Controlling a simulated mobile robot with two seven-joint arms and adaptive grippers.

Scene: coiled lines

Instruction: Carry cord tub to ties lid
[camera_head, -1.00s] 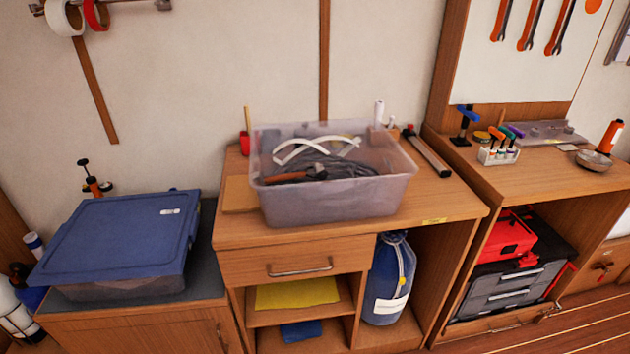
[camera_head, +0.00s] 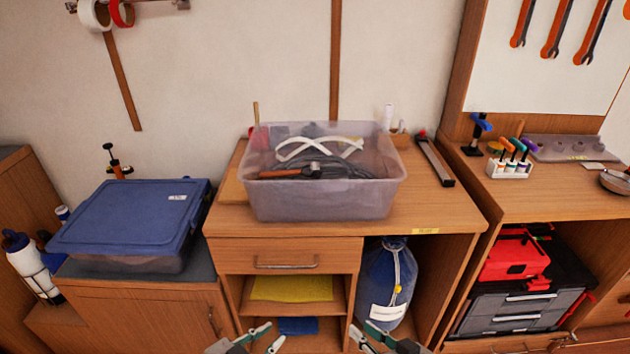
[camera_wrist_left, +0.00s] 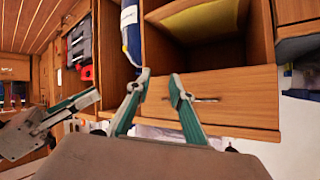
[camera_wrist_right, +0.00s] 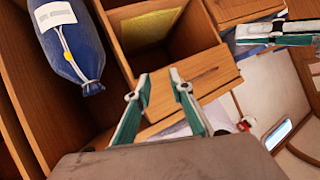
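The cord tub (camera_head: 325,200) is a clear, lilac-tinted box on the middle cabinet top. It holds coiled dark cord (camera_head: 340,170), white strips (camera_head: 300,148) and an orange-handled hammer (camera_head: 285,172). The ties lid seems to be the blue lid (camera_head: 130,218) with a small label, closed on a tub on the lower left cabinet. My left gripper (camera_head: 272,333) and right gripper (camera_head: 364,335) are at the bottom edge of the head view, apart from the tub. In the wrist views the left gripper (camera_wrist_left: 160,80) and right gripper (camera_wrist_right: 159,80) are open and empty.
A drawer (camera_head: 285,258) with a handle and an open shelf with yellow cloth (camera_head: 290,288) are below the tub. A dark bar (camera_head: 435,160) lies right of the tub. A pump-like tool (camera_head: 115,162) stands behind the lid.

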